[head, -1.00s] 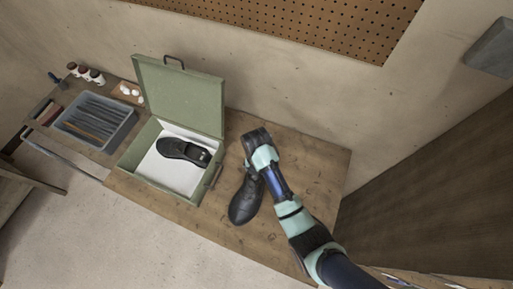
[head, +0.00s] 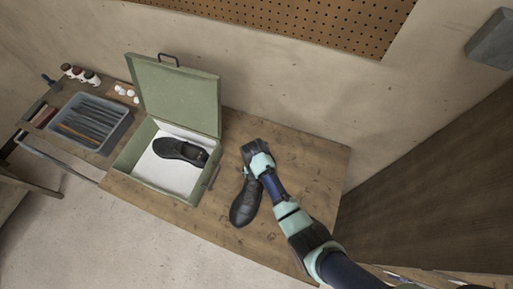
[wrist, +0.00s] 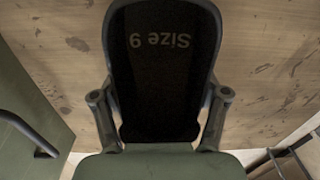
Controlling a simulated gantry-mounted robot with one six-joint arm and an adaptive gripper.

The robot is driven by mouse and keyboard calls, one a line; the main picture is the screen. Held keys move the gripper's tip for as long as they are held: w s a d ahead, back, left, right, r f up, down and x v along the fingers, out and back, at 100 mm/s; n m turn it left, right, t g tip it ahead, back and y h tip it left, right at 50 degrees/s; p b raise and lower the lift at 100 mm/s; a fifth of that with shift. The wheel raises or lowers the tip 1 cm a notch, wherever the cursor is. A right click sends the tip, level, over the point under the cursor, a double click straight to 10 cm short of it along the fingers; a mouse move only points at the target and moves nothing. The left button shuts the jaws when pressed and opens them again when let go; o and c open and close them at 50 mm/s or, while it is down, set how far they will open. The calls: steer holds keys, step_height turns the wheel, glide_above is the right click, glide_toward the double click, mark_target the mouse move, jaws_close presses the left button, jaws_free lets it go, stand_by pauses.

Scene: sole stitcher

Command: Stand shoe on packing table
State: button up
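My gripper (head: 254,170) is at the shoe's heel end, pointing down. In the wrist view my gripper's fingers (wrist: 160,110) sit against both sides of the shoe, shut on it.
The open green case (head: 180,95) stands left with another black shoe (head: 181,150) on its white lining. A grey tray of tools (head: 92,122) and small bottles (head: 80,75) are farther left. The table is bare to the right, and the wall stands behind it.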

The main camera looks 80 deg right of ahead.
steer(key=o, duration=0.4)
steer(key=r+p, duration=0.2)
steer(key=r, duration=1)
steer(key=shift+w+r, duration=0.1)
steer(key=shift+w, duration=0.1)
steer(key=shift+w, duration=0.1)
